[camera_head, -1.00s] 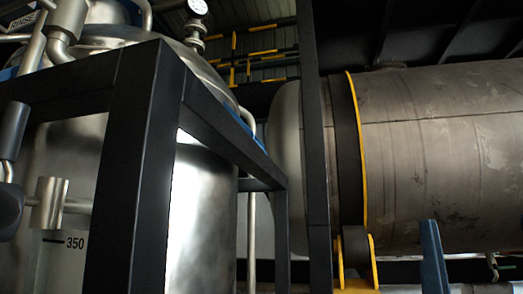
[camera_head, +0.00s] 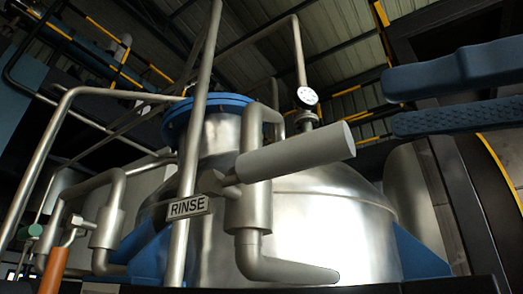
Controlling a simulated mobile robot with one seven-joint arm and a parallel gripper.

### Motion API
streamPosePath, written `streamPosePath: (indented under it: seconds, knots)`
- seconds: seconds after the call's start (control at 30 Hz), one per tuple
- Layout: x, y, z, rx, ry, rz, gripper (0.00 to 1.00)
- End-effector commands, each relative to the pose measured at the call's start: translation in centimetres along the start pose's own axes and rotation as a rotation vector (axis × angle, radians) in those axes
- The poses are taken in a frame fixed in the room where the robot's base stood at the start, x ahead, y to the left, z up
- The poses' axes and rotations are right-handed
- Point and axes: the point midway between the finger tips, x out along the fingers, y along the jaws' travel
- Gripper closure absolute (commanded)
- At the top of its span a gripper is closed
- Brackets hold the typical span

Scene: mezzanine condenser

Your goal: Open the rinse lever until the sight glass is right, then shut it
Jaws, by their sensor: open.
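The RINSE plate (camera_head: 188,207) is on the pipework in front of the steel vessel (camera_head: 320,225). Beside it, a thick grey cylindrical handle (camera_head: 295,153), which looks like the rinse lever, runs from a valve hub to the right and slightly up. My gripper (camera_head: 388,103) shows at the upper right as two blue fingers, one above the other, with a gap between them. It is open and empty, and its tips appear to the right of the handle's end and above it. How far apart they are in depth I cannot tell.
A tall pipe (camera_head: 198,120) rises by the RINSE plate. An orange handle (camera_head: 54,262) hangs at lower left among more pipes. A dark frame post (camera_head: 465,200) stands at the right.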

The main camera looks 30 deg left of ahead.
Motion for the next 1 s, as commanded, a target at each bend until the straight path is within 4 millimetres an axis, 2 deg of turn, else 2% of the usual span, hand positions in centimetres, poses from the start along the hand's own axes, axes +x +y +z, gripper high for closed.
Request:
streamPosePath:
  seconds: [0.03,0.1,0.27,0.37,0.7,0.9,1.0]
  knots:
    - [-0.4,-0.3,0.6,-0.012,0.061,-0.021,0.37]
    - [-0.8,-0.5,0.3,-0.022,0.121,-0.034,0.37]
    - [-0.5,-0.6,-0.2,-0.029,0.173,-0.043,0.37]
    - [0.8,-0.6,-0.5,-0.028,0.172,-0.039,0.37]
    - [7.8,-0.9,-1.4,-0.028,0.169,-0.037,0.37]
    - [10.5,-1.0,-2.0,-0.027,0.168,-0.039,0.37]
    - [11.2,-1.1,-2.1,-0.027,0.167,-0.04,0.37]
